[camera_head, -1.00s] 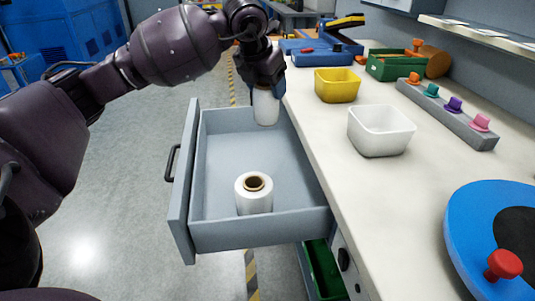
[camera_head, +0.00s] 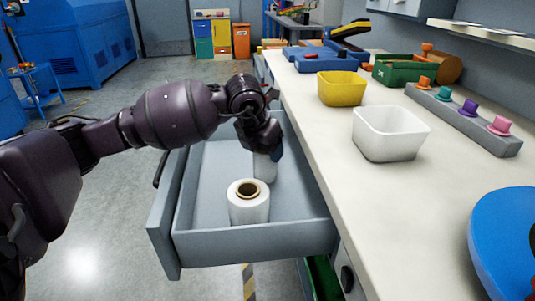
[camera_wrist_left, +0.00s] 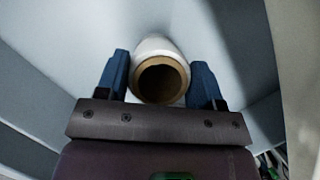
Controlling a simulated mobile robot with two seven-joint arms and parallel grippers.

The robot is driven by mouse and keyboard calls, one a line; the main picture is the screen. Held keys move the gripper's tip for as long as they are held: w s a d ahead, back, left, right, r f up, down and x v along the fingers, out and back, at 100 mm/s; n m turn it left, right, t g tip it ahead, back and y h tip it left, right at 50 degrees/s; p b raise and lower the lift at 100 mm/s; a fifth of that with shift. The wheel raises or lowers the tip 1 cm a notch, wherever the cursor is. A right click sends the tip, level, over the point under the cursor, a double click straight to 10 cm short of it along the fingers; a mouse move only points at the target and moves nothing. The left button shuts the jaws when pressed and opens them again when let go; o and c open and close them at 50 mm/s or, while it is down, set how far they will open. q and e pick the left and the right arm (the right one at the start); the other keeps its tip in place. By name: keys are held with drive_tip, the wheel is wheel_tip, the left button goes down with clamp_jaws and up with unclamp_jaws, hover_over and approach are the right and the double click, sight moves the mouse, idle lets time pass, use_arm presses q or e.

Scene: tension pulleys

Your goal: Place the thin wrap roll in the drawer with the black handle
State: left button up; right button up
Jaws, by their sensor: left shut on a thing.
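The open grey drawer (camera_head: 250,242) juts out to the left of the workbench. Its dark handle (camera_head: 161,168) is on the front panel at the left. My left gripper (camera_head: 267,150) is lowered inside the drawer at its far right part. It is shut on a thin white wrap roll (camera_head: 264,168), partly hidden behind the gripper and another roll. In the left wrist view the thin roll's brown core (camera_wrist_left: 160,80) faces the camera between my two blue fingers. A thicker white wrap roll (camera_head: 248,205) stands upright in the drawer, nearer the camera. My right gripper is not in view.
The workbench (camera_head: 330,130) borders the drawer on the right, carrying a yellow bin (camera_head: 342,88), a white bin (camera_head: 388,135) and a peg strip (camera_head: 462,120). A green bin (camera_head: 322,278) shows below. The drawer floor left of the rolls is clear.

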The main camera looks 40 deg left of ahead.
use_arm(q)
drive_tip(key=shift+f, duration=0.35)
drive_tip(key=shift+r, duration=0.1)
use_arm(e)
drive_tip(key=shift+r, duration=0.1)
use_arm(q)
drive_tip(key=o, duration=1)
drive_tip(key=shift+f, duration=0.2)
drive_tip(key=shift+r, duration=0.3)
drive_tip(key=p+v, duration=0.4)
drive_tip(key=v, duration=0.8)
drive_tip(key=shift+s+f, duration=0.1)
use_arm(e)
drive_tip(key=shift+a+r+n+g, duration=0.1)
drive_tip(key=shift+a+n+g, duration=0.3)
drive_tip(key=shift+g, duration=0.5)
